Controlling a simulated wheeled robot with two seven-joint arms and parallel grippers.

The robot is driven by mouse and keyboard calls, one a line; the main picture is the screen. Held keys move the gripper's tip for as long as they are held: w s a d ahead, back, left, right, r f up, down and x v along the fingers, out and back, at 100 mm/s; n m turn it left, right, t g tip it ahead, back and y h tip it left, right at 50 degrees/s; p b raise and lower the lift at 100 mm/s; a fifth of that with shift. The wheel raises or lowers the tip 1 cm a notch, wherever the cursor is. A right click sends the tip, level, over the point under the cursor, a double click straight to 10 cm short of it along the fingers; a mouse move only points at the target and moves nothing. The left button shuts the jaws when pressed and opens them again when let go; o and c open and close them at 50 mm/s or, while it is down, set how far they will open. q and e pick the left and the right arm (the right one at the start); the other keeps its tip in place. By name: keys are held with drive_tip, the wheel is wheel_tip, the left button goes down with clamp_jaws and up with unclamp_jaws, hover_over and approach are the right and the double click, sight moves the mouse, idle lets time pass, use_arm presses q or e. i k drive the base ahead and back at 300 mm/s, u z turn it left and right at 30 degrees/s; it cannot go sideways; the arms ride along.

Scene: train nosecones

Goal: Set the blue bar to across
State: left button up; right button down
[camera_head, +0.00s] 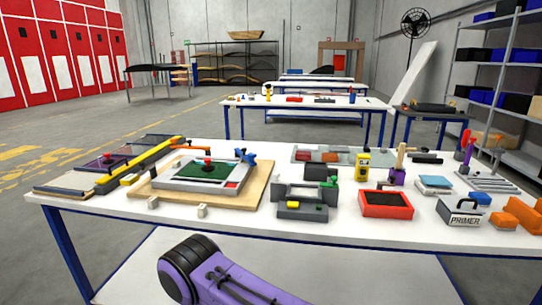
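A small blue piece (248,157) sits at the back right corner of a grey frame (240,183) with a green panel, on a wooden board (140,194) on the white table. It is the likeliest blue bar, but it is too small here to tell which way it points. Another blue piece (480,198) lies at the right, by the white PRIMER box (463,213). A purple and black link of my own arm shows at the bottom, in front of the table. Neither of my grippers shows.
The table (330,235) is crowded. A yellow and black bar (140,165) lies at left. A grey fixture (301,210), a red tray (386,205) and a yellow bottle (362,165) stand at middle. Orange blocks (522,214) sit at the right edge. The front strip is mostly bare.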

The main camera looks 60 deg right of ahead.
sight(244, 153)
drive_tip(key=z, duration=1.35)
